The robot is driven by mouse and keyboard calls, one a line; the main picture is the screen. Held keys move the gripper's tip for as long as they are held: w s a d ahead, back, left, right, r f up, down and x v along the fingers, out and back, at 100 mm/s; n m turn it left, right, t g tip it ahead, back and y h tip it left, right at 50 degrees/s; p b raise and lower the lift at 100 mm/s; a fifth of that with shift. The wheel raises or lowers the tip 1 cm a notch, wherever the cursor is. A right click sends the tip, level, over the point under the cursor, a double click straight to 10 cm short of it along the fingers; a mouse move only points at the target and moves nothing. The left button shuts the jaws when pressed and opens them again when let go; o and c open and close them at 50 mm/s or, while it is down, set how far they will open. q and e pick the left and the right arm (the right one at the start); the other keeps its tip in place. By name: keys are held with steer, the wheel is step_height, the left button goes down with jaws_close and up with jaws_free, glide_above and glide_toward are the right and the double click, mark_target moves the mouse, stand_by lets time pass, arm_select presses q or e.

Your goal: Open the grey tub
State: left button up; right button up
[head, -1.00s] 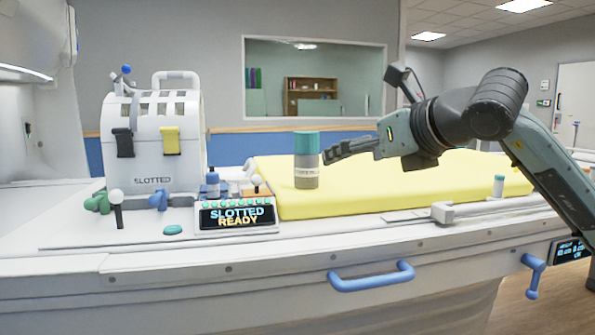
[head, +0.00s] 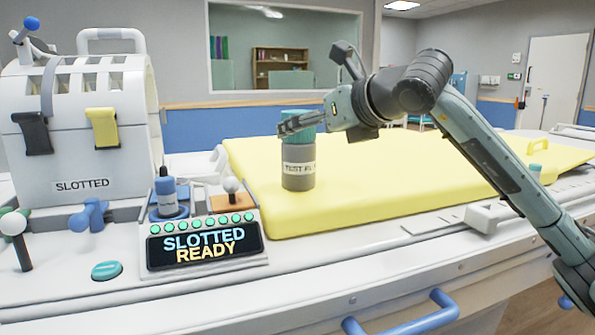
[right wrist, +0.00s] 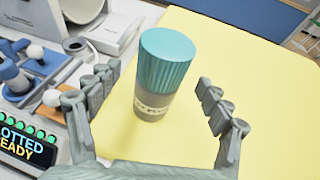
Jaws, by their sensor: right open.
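The grey tub (head: 298,178) stands upright on the yellow pad, with a ribbed teal lid (head: 300,117) on top and a white label partly reading "TEST". In the right wrist view the tub (right wrist: 152,117) and its lid (right wrist: 167,58) sit between the spread fingers, a little beyond the fingertips. My right gripper (head: 290,124) is open, level with the lid, and overlaps it in the head view. In the right wrist view the right gripper (right wrist: 155,92) shows gaps on both sides of the tub. My left gripper is not in view.
The yellow pad (head: 400,180) is mostly clear. At left stand a white slotted unit (head: 75,130), a blue bottle (head: 166,192) and a panel reading "SLOTTED READY" (head: 205,243). A white-knobbed lever (head: 232,188) stands left of the tub.

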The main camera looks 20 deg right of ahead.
steer(key=x, duration=0.4)
steer(key=shift+w+r+p, duration=0.1)
steer(key=shift+w+p, duration=0.2)
steer(key=shift+p, duration=0.05)
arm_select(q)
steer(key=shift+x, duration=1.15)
arm_select(e)
steer(key=shift+d, duration=0.1)
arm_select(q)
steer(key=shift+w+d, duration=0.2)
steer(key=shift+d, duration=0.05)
arm_select(e)
steer(key=shift+c, duration=0.4)
jaws_close()
steer(key=shift+r, duration=0.15)
